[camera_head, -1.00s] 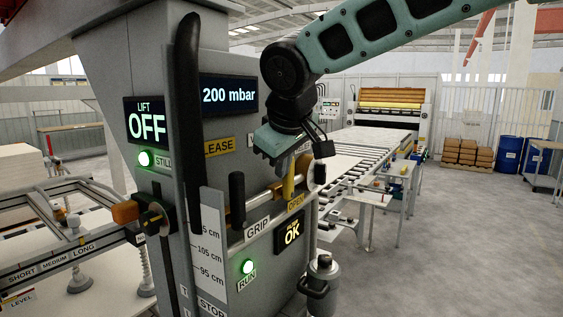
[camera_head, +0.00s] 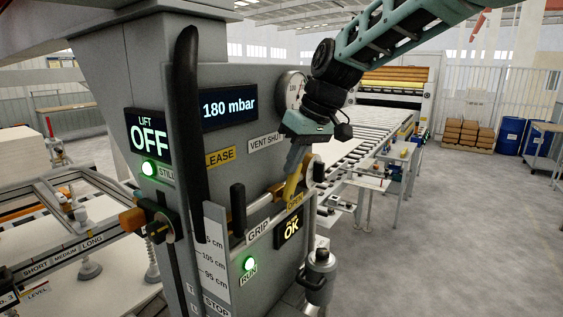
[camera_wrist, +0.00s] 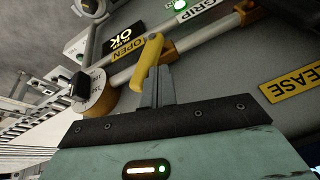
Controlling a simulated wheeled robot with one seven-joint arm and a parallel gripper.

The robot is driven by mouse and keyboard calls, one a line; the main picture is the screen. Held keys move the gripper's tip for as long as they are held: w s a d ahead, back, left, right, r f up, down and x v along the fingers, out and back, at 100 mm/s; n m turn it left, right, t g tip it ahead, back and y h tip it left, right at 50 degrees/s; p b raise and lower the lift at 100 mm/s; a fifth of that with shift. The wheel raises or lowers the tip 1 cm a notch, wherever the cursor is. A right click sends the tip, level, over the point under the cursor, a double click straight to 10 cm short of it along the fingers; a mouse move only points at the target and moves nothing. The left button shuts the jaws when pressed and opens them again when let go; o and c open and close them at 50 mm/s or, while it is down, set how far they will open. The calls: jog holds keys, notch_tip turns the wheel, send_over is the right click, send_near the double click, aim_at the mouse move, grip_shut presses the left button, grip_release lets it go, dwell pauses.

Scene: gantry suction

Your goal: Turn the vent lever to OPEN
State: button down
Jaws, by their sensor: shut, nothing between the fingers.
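The yellow vent lever (camera_head: 292,184) is on the front of the grey control cabinet, beside the yellow OPEN label (camera_head: 295,200). The white VENT SHUT label (camera_head: 264,143) is higher up. My gripper (camera_head: 296,160) comes down from above, with its fingers together at the upper part of the lever. In the wrist view my gripper (camera_wrist: 155,88) is shut, its fingers close against the yellow lever (camera_wrist: 146,65); whether they touch it is hard to tell. The lever lies near the OPEN label (camera_wrist: 128,47) there. Its pivot is partly hidden.
The pressure display (camera_head: 230,107) reads 180 mbar. A black handle (camera_head: 238,208) stands left of the lever, above the GRIP label (camera_head: 258,230). A roller conveyor (camera_head: 365,145) runs behind the cabinet. Open floor (camera_head: 450,230) lies to the right.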

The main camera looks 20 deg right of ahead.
jog(key=w+d+g+y, duration=0.1)
jog(key=w+d+f+m+g+y, duration=0.1)
jog(key=y, duration=0.1)
jog(key=shift+d+f+g+y, duration=0.15)
jog(key=shift+d+g+y, duration=0.15)
jog(key=shift+d, duration=0.05)
jog(key=shift+w+d+f+m+g+y+b, duration=0.15)
jog(key=shift+w+d+f+g+y+b, duration=0.15)
jog(key=shift+f+y, duration=0.2)
jog(key=shift+w+d+f+m+g+y+b, duration=0.1)
jog(key=shift+w+d+f+g+y+b, duration=0.15)
jog(key=shift+d+f+y+b, duration=0.2)
jog(key=shift+w+d+f+m+g+y+b, duration=0.2)
jog(key=shift+d+f+g+y+b, duration=0.15)
jog(key=shift+f+y, duration=0.2)
jog(key=shift+d+f, duration=0.1)
jog(key=shift+f, duration=0.05)
